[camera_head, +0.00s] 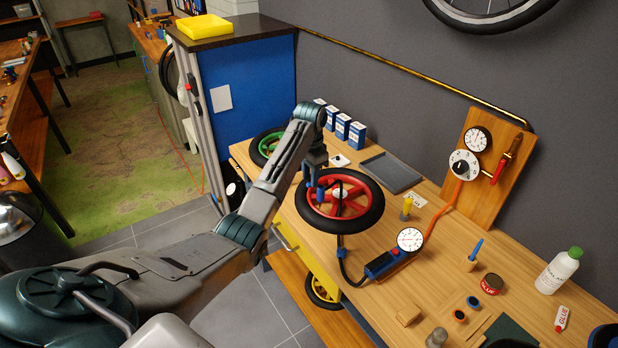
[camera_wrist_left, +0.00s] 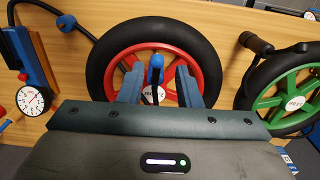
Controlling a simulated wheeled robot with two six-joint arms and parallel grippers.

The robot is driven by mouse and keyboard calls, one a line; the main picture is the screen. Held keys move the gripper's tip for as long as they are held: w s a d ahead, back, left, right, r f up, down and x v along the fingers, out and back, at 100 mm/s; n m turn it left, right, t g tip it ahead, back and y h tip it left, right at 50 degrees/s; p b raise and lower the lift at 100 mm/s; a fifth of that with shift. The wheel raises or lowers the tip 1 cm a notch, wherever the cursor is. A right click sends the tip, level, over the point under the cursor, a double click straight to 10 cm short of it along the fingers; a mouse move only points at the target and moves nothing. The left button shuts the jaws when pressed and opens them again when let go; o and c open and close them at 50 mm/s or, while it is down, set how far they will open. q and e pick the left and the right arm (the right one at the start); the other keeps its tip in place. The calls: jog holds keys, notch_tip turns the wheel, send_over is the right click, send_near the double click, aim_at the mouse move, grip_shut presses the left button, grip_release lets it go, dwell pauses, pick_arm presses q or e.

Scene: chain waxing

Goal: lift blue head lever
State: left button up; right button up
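A small blue lever-like piece (camera_wrist_left: 155,69) stands at the red-rimmed wheel, near its hub, in the left wrist view. My left gripper (camera_wrist_left: 158,86) is open, with one finger on each side of this piece and visible gaps between. In the head view my left gripper (camera_head: 315,186) is over the left part of the red wheel (camera_head: 372,205); the lever cannot be told apart from the fingers there. A black hose (camera_head: 341,257) runs from the blue inflator (camera_head: 380,266) with a round gauge (camera_head: 410,239) toward the wheel. My right gripper is not in view.
A green wheel (camera_wrist_left: 284,97) is beside the red one. Blue boxes (camera_head: 342,126) and a grey tray (camera_head: 391,172) stand behind on the wooden workbench (camera_head: 445,265). A yellow-topped peg (camera_head: 406,207) is right of the wheel. A white bottle (camera_head: 557,272) stands farther right.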

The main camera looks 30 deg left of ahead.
pick_arm(q)
jog(key=shift+s+d+f, duration=0.15)
jog(key=shift+f, duration=0.9)
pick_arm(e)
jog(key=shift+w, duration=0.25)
pick_arm(q)
grip_shut()
